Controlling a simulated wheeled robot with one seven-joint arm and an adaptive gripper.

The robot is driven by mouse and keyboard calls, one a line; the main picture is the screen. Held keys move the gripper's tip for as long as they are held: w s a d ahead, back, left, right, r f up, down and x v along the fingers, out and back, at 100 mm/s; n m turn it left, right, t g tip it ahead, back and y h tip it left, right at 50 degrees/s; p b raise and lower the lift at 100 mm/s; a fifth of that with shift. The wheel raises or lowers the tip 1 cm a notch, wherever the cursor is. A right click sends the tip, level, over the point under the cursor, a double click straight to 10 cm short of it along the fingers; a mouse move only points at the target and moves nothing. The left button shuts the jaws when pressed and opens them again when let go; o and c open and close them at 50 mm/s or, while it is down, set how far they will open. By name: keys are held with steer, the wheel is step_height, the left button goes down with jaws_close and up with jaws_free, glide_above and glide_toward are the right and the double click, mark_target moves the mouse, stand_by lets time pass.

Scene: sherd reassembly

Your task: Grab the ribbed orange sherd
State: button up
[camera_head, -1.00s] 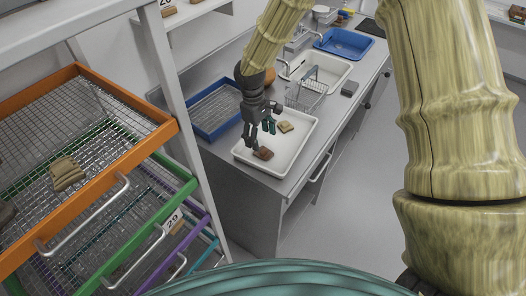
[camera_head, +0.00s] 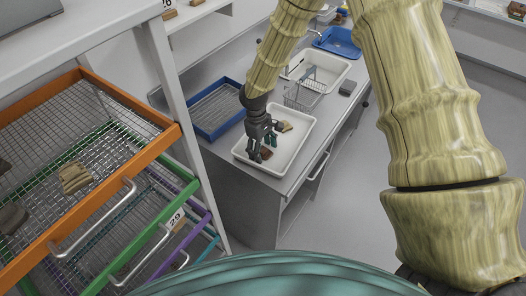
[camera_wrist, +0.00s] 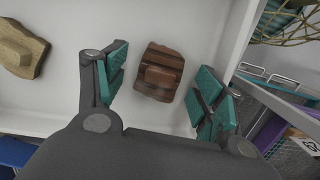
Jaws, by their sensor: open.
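A reddish-brown sherd with raised bands (camera_wrist: 160,72) lies in the white tray (camera_head: 301,148); it looks brown more than orange. In the head view the same sherd (camera_head: 266,153) shows partly behind my fingers. My gripper (camera_head: 261,152) is over it, with its arm reaching down from above. In the wrist view my gripper (camera_wrist: 165,88) is open, with teal finger pads on the left and right of the sherd. Gaps show on both sides, and nothing is held. I cannot tell how far the fingertips are above the tray floor.
A tan sherd (camera_head: 285,127) lies further back in the tray; it also shows in the wrist view (camera_wrist: 22,48). A blue-rimmed mesh tray (camera_head: 214,109) is beside it, and a sink with a wire basket (camera_head: 304,95) behind. A rack with an orange-framed drawer (camera_head: 150,152) stands left.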

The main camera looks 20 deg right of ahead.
steer(key=c, duration=1.1)
steer(key=shift+o, duration=0.2)
